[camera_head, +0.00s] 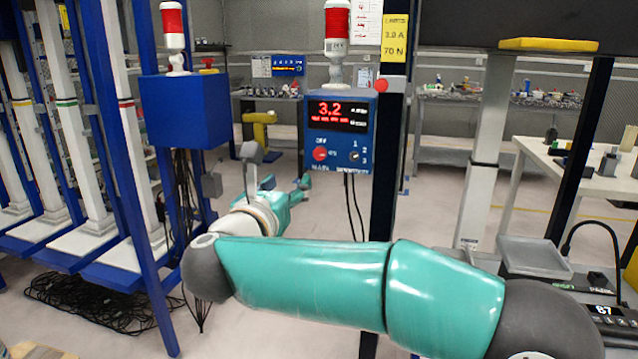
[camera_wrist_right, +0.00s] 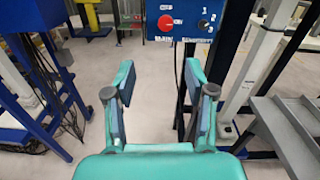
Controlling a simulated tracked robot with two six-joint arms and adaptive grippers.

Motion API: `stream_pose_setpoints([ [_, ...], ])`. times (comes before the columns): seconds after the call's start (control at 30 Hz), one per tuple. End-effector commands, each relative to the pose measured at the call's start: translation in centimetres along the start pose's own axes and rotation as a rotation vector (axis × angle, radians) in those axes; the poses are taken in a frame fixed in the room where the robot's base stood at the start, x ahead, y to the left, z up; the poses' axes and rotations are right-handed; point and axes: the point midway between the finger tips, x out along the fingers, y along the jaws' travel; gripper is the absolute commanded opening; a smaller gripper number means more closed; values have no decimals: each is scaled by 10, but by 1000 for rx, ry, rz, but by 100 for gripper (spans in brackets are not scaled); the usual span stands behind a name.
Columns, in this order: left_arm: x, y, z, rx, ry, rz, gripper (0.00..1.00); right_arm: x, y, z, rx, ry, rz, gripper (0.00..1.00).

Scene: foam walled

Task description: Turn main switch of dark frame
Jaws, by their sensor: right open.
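The dark frame's post (camera_head: 388,170) carries a blue control box (camera_head: 340,135) with a red "3.2" display. The red round main switch (camera_head: 320,155) is at its lower left, above the label "MAIN"; a small dark selector (camera_head: 355,156) is to its right. My right gripper (camera_head: 278,178) is open and empty, below and left of the box, apart from it. In the right wrist view the open fingers (camera_wrist_right: 160,88) point toward the box, and the red switch (camera_wrist_right: 166,23) shows beyond and above them. The left gripper is not seen.
A blue frame with another blue box (camera_head: 185,110) and a red beacon stands at left, with cables below. A yellow sign (camera_head: 395,37) is on the dark post. A grey tray (camera_head: 533,255) is at right. Floor between the frames is clear.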

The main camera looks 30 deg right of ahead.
Motion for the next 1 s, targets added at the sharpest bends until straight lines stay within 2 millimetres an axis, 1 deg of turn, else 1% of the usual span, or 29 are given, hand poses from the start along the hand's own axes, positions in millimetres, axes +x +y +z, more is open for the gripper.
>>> stream_pose_setpoints([
  [0.03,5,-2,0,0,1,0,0,-1,-4,-1,40,6,-12,55],
  [0.13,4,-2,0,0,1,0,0,4,-8,2,71,11,-24,55],
  [0.27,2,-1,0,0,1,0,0,19,-9,2,68,13,-26,55],
  [0.37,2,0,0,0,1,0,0,36,-9,2,67,12,-26,55],
  [0.6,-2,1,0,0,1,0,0,89,-10,1,65,12,-26,55],
  [0.8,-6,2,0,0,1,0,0,130,-10,1,63,11,-23,55],
  [0.9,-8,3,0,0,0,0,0,145,-10,1,63,11,-22,55],
  [1.0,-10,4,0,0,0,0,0,156,-10,1,63,11,-22,55],
])
